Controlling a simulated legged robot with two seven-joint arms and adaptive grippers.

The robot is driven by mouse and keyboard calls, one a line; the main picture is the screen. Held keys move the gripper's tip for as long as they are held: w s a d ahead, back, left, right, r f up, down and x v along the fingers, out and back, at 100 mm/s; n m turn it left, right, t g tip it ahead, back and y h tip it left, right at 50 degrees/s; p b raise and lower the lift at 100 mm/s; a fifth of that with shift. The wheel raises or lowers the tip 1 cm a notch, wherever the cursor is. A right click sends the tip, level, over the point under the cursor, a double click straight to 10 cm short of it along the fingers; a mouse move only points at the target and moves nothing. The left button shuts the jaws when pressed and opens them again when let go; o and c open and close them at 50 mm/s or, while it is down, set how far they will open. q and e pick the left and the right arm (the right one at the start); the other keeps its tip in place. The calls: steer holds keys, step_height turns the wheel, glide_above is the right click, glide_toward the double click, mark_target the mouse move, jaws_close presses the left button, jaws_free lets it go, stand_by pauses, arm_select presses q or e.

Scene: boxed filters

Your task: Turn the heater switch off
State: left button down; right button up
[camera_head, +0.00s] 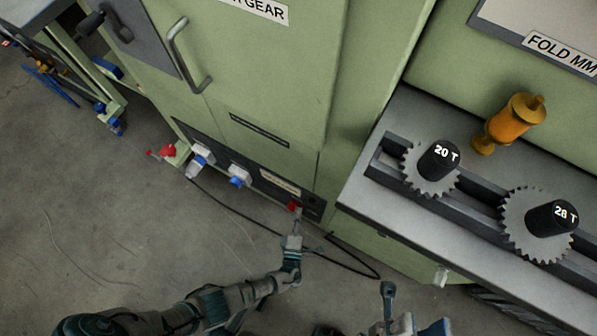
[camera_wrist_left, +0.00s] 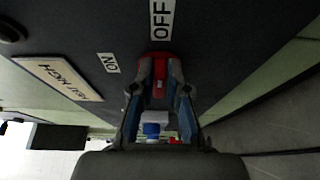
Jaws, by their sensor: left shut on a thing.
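The heater switch is a small red knob (camera_head: 294,207) on the dark panel low on the green cabinet. In the left wrist view the red knob (camera_wrist_left: 160,62) sits just below the OFF label (camera_wrist_left: 161,18), with the ON label (camera_wrist_left: 108,62) to its left. My left gripper (camera_head: 296,219) reaches the panel from below. Its two fingers (camera_wrist_left: 160,78) are shut on the red knob, one on each side, partly hiding it. My right gripper (camera_head: 388,291) shows at the bottom of the head view, away from the switch; its jaw opening cannot be made out.
A black cable (camera_head: 345,266) loops near my left gripper. A grey bench (camera_head: 367,190) with gears juts out on the right. The floor at left is mostly clear.

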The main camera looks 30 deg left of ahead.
arm_select(q)
steer(key=shift+w+d, duration=0.2)
steer(key=shift+d, duration=0.1)
steer(key=c, duration=1.3)
jaws_free()
steer(key=shift+o, duration=0.7)
steer(key=shift+s, duration=0.1)
steer(key=v, duration=0.7)
steer(key=shift+f, duration=0.15)
steer(key=shift+s, duration=0.1)
